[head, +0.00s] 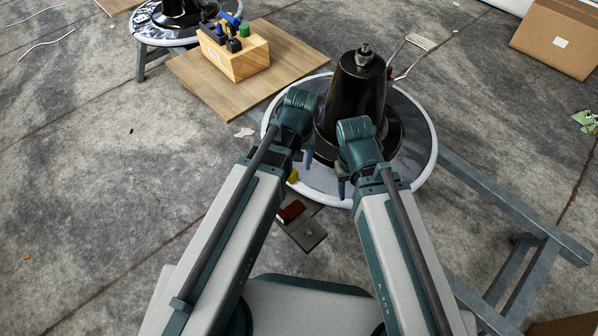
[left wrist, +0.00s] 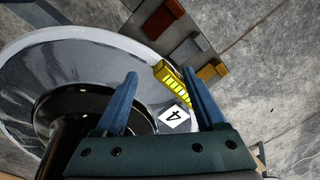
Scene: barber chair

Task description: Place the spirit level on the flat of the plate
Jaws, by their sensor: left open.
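The round plate (head: 431,165) has a pale rim and a black cone-shaped column (head: 358,95) standing on it. In the left wrist view the plate (left wrist: 75,60) fills the left side, with a white tag marked 4 on it. A yellow piece, seemingly the spirit level (left wrist: 172,82), shows between my left fingers at the plate's edge; a bit of it shows in the head view (head: 293,176). I cannot tell whether it touches the plate. My left gripper (left wrist: 160,76) is open, its fingers apart. My right gripper (head: 341,188) is at the plate's near edge, mostly hidden by its arm.
A grey board (head: 304,233) with a red-brown block (head: 291,211) lies below the plate's near edge; the left wrist view shows more blocks there. A wooden tool block (head: 236,55) stands on a wooden board (head: 300,48) behind. A grey metal frame (head: 510,205) extends right.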

